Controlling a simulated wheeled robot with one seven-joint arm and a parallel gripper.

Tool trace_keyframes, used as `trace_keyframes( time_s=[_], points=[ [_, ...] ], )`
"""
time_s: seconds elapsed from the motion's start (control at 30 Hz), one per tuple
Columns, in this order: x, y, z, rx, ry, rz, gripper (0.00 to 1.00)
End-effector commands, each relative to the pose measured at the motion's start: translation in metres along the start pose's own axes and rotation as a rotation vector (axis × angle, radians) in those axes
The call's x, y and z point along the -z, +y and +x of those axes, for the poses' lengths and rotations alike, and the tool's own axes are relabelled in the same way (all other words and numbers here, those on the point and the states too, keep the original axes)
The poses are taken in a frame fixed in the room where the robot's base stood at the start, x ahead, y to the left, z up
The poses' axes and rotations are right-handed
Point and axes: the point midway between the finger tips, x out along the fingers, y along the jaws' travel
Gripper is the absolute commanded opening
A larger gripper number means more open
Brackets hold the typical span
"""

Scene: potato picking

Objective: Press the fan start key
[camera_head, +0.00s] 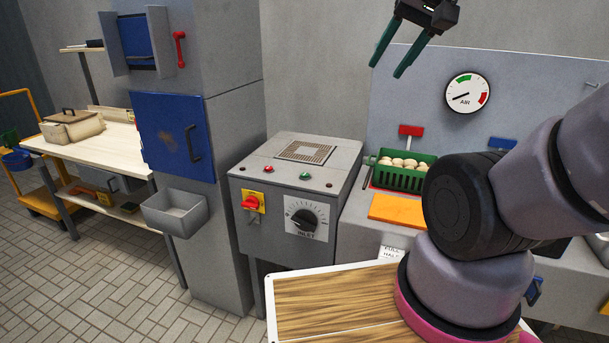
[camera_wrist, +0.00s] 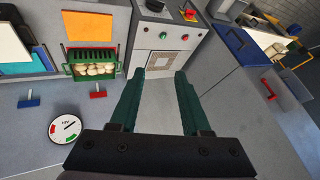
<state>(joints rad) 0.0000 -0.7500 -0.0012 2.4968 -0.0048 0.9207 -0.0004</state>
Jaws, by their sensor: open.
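A grey control cabinet (camera_head: 262,205) stands left of centre. On its sloping top edge are a small red button (camera_head: 268,168) and a small green button (camera_head: 305,176). No label naming the fan key is readable. The wrist view also shows the red button (camera_wrist: 163,35) and green button (camera_wrist: 185,37) beyond my fingertips. My gripper (camera_head: 388,70) is open and empty, high at the upper right of the cabinet and apart from both buttons. In the wrist view its two green fingers (camera_wrist: 160,73) point toward the cabinet's vent grille (camera_wrist: 158,60).
The cabinet front has a red switch (camera_head: 251,203) and an INLET dial (camera_head: 304,218). A green crate of potatoes (camera_head: 402,180) and an orange board (camera_head: 394,208) lie right of it. A blue-doored locker (camera_head: 172,135) stands left. A gauge (camera_head: 467,93) hangs behind.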

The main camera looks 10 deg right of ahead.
Motion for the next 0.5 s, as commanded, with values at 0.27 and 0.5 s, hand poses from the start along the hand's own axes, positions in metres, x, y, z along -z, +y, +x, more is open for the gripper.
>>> trace_keyframes(
  time_s=[0.27, 0.5],
  points=[
    [0.0, 0.0, 0.0, 0.0, 0.0, 0.0, 0.0],
    [0.0, 0.0, 0.0, 0.0, 0.0, 0.0, 0.0]
  ],
)
